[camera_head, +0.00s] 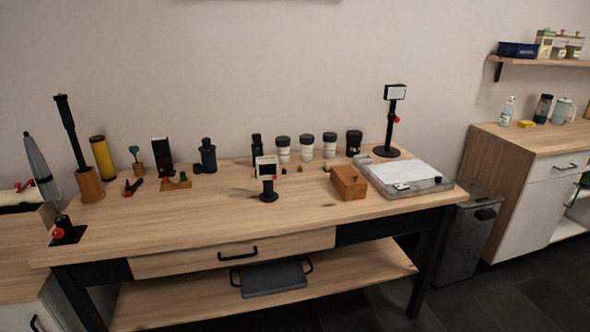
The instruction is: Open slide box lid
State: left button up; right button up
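A small brown wooden box (348,183) stands on the right half of the wooden table (215,215), close to the front of a clear-sided tray. Its top looks closed, with a small dark spot on it. The box is too small in the view to make out a lid seam. Neither of my grippers shows in the head view.
The tray (446,186) with a white sheet sits right of the box. A black stand (390,152) rises behind it. Several jars line the back. The table's front middle is clear.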

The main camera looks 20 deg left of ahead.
aim_at(347, 178)
jog(key=u, duration=0.9)
jog(key=i, duration=0.45)
